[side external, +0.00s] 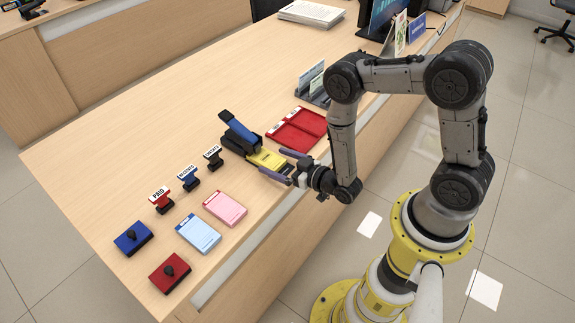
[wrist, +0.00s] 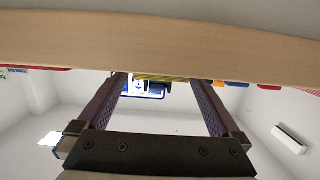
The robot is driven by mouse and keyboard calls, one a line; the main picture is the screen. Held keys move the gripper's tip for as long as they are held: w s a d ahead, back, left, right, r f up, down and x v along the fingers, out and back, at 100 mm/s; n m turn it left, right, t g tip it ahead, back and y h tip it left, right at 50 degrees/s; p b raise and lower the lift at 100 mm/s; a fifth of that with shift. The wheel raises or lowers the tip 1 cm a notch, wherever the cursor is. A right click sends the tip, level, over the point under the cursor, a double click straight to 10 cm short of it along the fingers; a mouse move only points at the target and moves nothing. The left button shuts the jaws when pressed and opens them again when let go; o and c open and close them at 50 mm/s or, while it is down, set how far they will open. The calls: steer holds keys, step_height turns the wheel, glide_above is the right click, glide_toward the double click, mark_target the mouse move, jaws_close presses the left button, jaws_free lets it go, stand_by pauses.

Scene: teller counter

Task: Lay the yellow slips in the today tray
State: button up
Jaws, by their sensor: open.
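The yellow slips (side external: 266,158) lie as a small stack on the counter, at the front of a black and blue stapler-like device (side external: 238,132); I cannot tell whether they touch it. My gripper (side external: 272,162) is open and low at the counter's front edge, its purple fingers on either side of the near part of the slips. In the wrist view a thin yellow edge (wrist: 160,78) shows between the fingertips. The red tray (side external: 299,127) has two compartments and lies just right of the slips. Its labels are too small to read, so I cannot tell which is today.
Pink slips (side external: 225,209) and blue slips (side external: 198,233) lie to the left. Several stamps (side external: 188,178) stand behind them, with a blue ink pad (side external: 133,238) and a red one (side external: 170,272). A grey holder (side external: 314,86) stands beyond the tray. The counter's left back is clear.

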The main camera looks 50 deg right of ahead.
steer(key=shift+w+f, duration=0.15)
steer(key=shift+w, duration=0.55)
steer(key=shift+w+f, duration=0.15)
steer(key=shift+w, duration=0.5)
steer(key=c, duration=1.4)
steer(key=shift+s, duration=1.8)
steer(key=o, duration=1.4)
steer(key=shift+s, duration=0.1)
steer(key=s+r, duration=0.1)
steer(key=s, duration=0.6)
steer(key=shift+r, duration=0.3)
